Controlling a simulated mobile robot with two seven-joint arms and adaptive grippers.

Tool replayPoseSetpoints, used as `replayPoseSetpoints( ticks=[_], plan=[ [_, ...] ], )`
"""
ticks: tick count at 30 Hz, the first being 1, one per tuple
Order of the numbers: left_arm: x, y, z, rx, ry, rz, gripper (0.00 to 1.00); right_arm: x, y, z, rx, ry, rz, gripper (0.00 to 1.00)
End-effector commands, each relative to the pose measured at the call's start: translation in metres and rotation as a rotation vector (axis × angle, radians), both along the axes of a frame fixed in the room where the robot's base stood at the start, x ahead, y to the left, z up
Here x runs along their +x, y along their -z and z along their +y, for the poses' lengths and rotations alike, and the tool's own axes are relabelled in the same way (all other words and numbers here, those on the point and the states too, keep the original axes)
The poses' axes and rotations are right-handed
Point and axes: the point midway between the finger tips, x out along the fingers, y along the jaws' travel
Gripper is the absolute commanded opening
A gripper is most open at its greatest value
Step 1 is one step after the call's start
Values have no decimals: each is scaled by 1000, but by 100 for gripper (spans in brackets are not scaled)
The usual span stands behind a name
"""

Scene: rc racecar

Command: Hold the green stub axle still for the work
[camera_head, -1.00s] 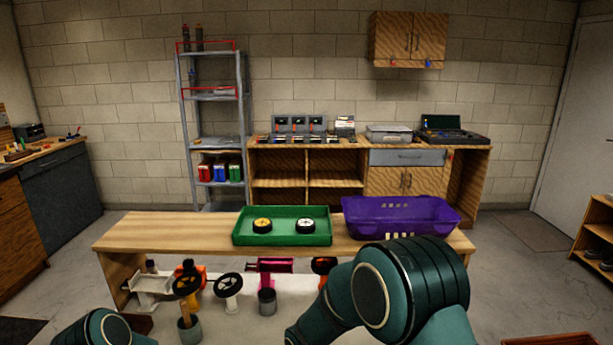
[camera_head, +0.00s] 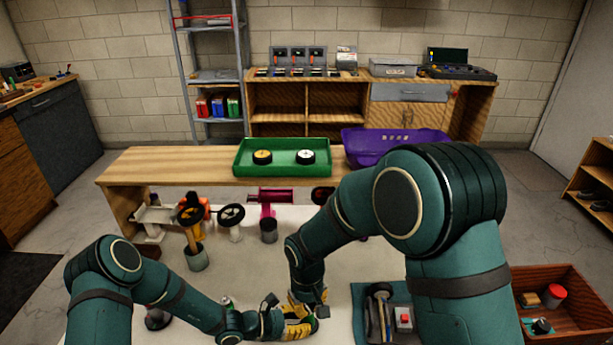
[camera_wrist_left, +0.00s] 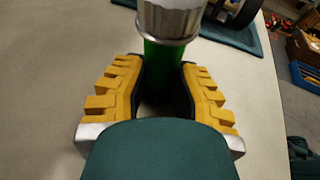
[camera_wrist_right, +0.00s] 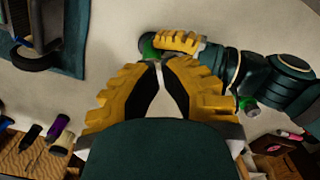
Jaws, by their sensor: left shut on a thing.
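The green stub axle (camera_wrist_left: 160,58) stands between the yellow fingers of my left gripper (camera_wrist_left: 165,75), which is shut on it. A pale grey ribbed collar (camera_wrist_left: 168,18) sits at the axle's far end in that view. In the right wrist view, a green end of the axle (camera_wrist_right: 148,46) shows beside my left gripper's yellow fingers. My right gripper (camera_wrist_right: 160,63) has its tips almost together, close to the left gripper, with nothing seen between them. In the head view, both grippers meet low at the centre, and the axle is mostly hidden there.
A blue-green mat (camera_head: 357,300) with metal parts lies right of the grippers. A wooden crate (camera_head: 590,318) with small items is at far right. Behind, a bench (camera_head: 170,165) holds a green tray (camera_head: 283,170) with two wheels and a purple bin (camera_head: 400,148). Several stands line the table's back.

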Motion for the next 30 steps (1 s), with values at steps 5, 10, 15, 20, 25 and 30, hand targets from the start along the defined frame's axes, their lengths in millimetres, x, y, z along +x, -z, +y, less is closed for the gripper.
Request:
replayPoseSetpoints(
  ticks=[5,10,15,20,25,30],
  plan=[
    [1,-1,0,-2,-1,-2,0,0,-12,0,0,0,0,0],
    [1,-1,0,-2,-1,-2,0,0,-12,0,-1,0,1,0],
    [1,-1,0,-2,-1,-2,0,4,-14,-3,-5,1,5,0],
    [1,-1,0,-2,-1,-2,0,21,-22,-16,-37,4,26,0],
    [1,-1,0,-2,-1,-2,0,24,-20,-21,-50,1,37,0],
    [1,-1,0,-2,-1,-2,0,23,-3,-22,-52,1,37,0]
  ],
)
